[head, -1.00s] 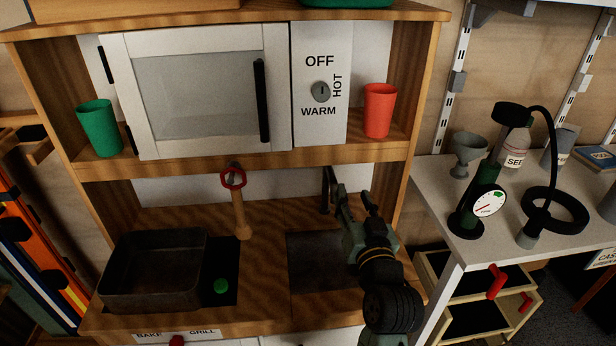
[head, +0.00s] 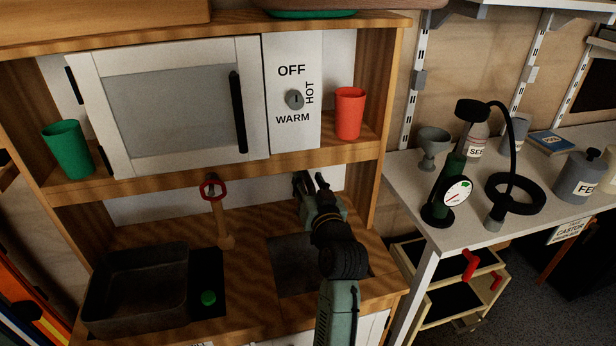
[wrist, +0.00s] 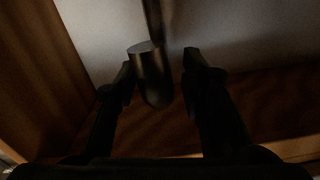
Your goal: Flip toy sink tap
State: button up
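A dark tap (wrist: 152,80), a thick rounded piece joined to a thin rod, shows in the wrist view between the fingers of my gripper (wrist: 160,78). The fingers are apart, one on each side, with a visible gap on the right; contact on the left is hard to tell in the dim light. In the head view my gripper (head: 312,184) is at the back of the toy kitchen counter (head: 255,245), under the shelf and near the right side panel. There the tap cannot be told apart from the dark fingers.
The shelf (head: 215,178) runs just above my gripper, with a red cup (head: 349,113) and the microwave door (head: 170,100). A wooden handle with a red ring (head: 214,189) is left of it. A dark basin (head: 138,280) stands front left.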

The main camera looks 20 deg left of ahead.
jog(key=shift+w+a, duration=0.3)
jog(key=shift+w, duration=0.1)
grip_shut()
dwell(0.7)
